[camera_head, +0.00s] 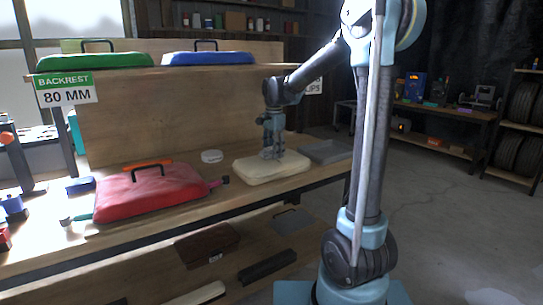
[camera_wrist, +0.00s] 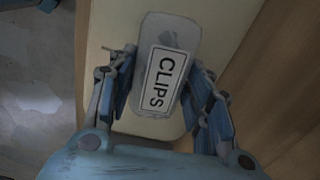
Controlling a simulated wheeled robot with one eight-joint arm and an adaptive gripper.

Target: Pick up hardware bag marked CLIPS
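The hardware bag marked CLIPS (camera_wrist: 150,108) is a grey, rounded bag with a white label in black letters. In the wrist view it lies lengthwise between the two fingers of my gripper (camera_wrist: 161,80), over a cream pad (camera_wrist: 105,35). The fingers flank the bag closely on both sides; whether they press on it is unclear. In the head view my gripper (camera_head: 271,153) points down at the cream pad (camera_head: 262,173) on the bench. The bag there is small and mostly hidden by the fingers.
A red cushion (camera_head: 130,196) with a black handle lies left on the bench (camera_head: 60,237). Green (camera_head: 95,62) and blue (camera_head: 208,58) cushions sit on the raised shelf behind.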

